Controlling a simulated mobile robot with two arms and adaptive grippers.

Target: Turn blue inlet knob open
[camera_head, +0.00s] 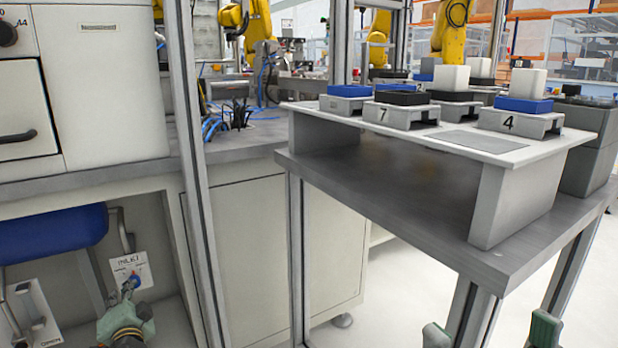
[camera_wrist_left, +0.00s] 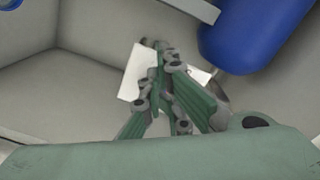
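The blue inlet knob (camera_head: 136,280) sits on a white plate (camera_head: 124,264) marked INLET, low inside the open cabinet at left. My left gripper (camera_head: 128,292) reaches up to the plate, with its fingertips right by the knob. In the left wrist view the green fingers of my left gripper (camera_wrist_left: 162,48) come together in front of the white plate (camera_wrist_left: 138,72). The knob is hidden there, and I cannot tell whether the fingertips touch it. My right gripper (camera_head: 490,333) shows only two fingertips, wide apart and empty, at the bottom edge.
A blue tank (camera_head: 50,233) is left of the plate; it also shows in the left wrist view (camera_wrist_left: 245,35). A second labelled plate (camera_head: 34,312) is lower left. A metal post (camera_head: 198,200) stands right of the cabinet opening. A grey table (camera_head: 400,190) with numbered blocks is at right.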

